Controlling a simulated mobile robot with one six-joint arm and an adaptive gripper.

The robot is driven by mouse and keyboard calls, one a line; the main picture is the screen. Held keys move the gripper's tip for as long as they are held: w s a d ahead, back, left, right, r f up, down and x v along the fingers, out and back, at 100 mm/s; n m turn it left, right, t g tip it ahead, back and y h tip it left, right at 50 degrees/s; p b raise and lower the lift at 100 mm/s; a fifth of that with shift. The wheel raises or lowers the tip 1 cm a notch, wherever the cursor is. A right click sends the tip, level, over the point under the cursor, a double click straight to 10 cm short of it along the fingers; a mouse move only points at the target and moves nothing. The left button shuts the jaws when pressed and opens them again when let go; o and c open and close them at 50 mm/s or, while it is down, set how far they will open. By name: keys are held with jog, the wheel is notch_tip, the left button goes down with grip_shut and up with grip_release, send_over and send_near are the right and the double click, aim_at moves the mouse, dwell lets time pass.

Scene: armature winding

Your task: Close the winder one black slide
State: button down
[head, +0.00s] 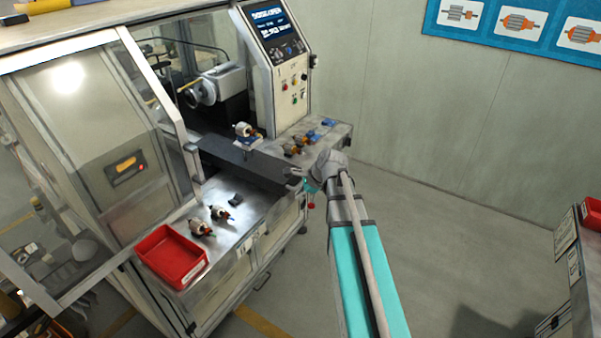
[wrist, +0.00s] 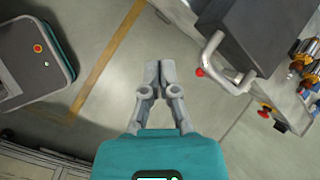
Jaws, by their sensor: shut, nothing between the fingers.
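The black slide (head: 243,162) of the winder (head: 225,70) sticks out over the metal worktop. In the wrist view the slide (wrist: 262,32) is at the upper right, with a bent silver handle (wrist: 214,62) on its front. My gripper (head: 296,178) is at the slide's outer end in the head view, partly hidden by my arm and the handle area. In the wrist view my gripper (wrist: 152,72) is shut and empty, to the left of the handle and apart from it.
A red bin (head: 172,256) and armatures (head: 220,214) lie on the worktop left of the slide. More armatures (head: 292,149) lie to its right. A red knob (wrist: 200,72) shows beside the handle. A control panel (head: 275,40) stands behind. The floor (head: 440,250) at right is clear.

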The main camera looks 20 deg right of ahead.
aim_at(295, 178)
jog(key=w+d+r+m+t+p, duration=0.2)
jog(key=w+d+r+m, duration=0.3)
jog(key=d+m, duration=0.3)
jog(key=shift+d+r+m+t+y, duration=0.15)
jog(key=shift+m+t+y, duration=0.15)
jog(key=shift+m, duration=0.1)
jog(key=shift+b+x, duration=3.45)
jog(key=shift+x, duration=1.55)
